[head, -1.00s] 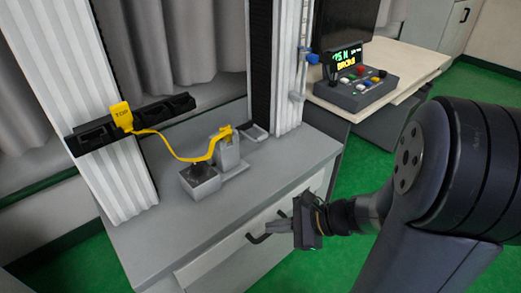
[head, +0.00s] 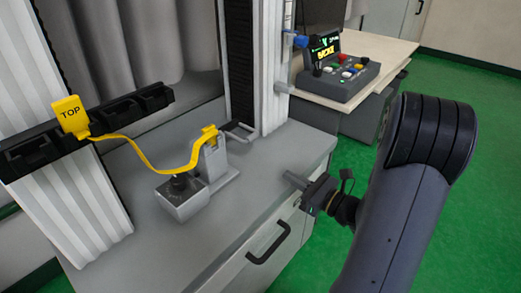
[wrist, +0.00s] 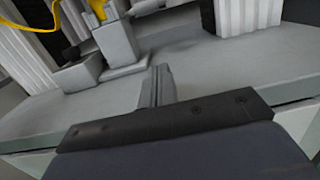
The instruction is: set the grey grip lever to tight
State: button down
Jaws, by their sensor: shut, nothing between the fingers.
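A grey looped lever (head: 240,132), which looks like the grip lever, sticks out to the right beside the grey grip post (head: 212,165) on the bench. I cannot tell its setting. In the wrist view, part of a grey bar (wrist: 150,7) shows right of the post (wrist: 120,48). My gripper (head: 290,178) is shut and empty, over the front right of the bench, apart from the post and lever. Its closed fingers (wrist: 161,72) point toward the bench back in the wrist view.
A grey box with a dark knob (head: 180,190) stands left of the post. White ribbed columns (head: 272,65) rise at both sides. A black handle (head: 268,248) juts from the bench front. A control box (head: 345,78) sits on a side table. The bench's front right is clear.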

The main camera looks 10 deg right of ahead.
jog(key=b+x, duration=0.2)
jog(key=x, duration=0.8)
jog(key=shift+w+a+f, duration=0.1)
jog(key=shift+w+a, duration=0.05)
jog(key=shift+a, duration=0.1)
notch_tip(320, 180, up, 3)
jog(key=shift+d+f, duration=0.1)
jog(key=shift+f, duration=0.05)
jog(key=shift+w+r, duration=0.15)
jog(key=shift+r, duration=0.55)
jog(key=shift+r, duration=0.15)
jog(key=shift+r+p, duration=0.2)
jog(key=shift+p, duration=0.7)
